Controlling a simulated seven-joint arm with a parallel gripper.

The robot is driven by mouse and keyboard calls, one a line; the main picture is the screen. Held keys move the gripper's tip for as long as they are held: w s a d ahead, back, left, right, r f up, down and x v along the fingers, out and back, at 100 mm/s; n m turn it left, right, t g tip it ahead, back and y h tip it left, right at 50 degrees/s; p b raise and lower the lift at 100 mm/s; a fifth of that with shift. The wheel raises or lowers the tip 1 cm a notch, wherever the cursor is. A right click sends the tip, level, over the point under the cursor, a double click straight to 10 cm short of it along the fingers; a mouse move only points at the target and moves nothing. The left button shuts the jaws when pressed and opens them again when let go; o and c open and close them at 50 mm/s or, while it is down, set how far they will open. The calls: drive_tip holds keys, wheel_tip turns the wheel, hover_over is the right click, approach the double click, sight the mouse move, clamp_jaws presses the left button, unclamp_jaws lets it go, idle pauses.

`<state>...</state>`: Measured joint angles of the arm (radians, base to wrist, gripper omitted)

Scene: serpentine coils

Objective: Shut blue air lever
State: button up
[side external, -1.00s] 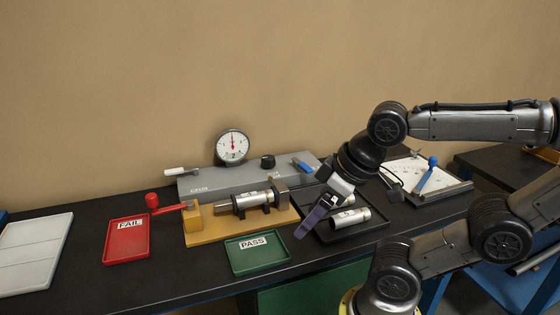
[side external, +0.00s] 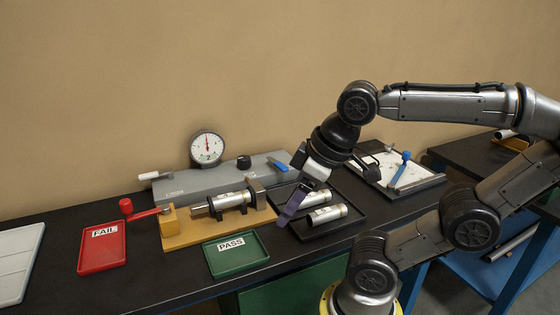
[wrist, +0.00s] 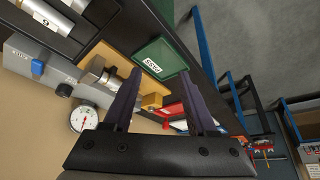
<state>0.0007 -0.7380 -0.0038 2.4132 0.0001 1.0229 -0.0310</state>
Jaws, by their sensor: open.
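The blue lever (side external: 277,164) sits on top of the right end of a long grey box (side external: 210,181) that carries a round gauge (side external: 207,148). It points back and left, lying low over the box. In the wrist view the blue lever (wrist: 36,67) is at the left, well away from my fingers. My gripper (side external: 285,218) has purple fingers pointing down, in front of the box near the left edge of the black tray. In the wrist view my gripper (wrist: 166,70) is open with nothing between its fingers.
A yellow fixture (side external: 215,228) holds a metal cylinder and has a red-knobbed arm (side external: 126,207). A black tray (side external: 345,230) holds tubes. Red FAIL tray (side external: 103,250) and green PASS tray (side external: 236,256) stand in front. A white-handled lever (side external: 155,175) is at the box's left. A blue-handled board (side external: 400,165) stands right.

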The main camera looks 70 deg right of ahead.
drive_tip(key=w+d+r+m+g, duration=0.3)
drive_tip(key=w+d+r+m, duration=0.1)
drive_tip(key=w+d+r, duration=0.75)
drive_tip(key=m+g, duration=0.2)
drive_tip(key=m, duration=0.2)
hover_over(281, 165)
wheel_tip(281, 165, down, 5)
wheel_tip(281, 165, down, 13)
drive_tip(key=shift+s+f, duration=0.1)
drive_tip(key=shift+f, duration=0.1)
drive_tip(key=shift+c, duration=0.3)
clamp_jaws()
drive_tip(key=shift+r, duration=0.1)
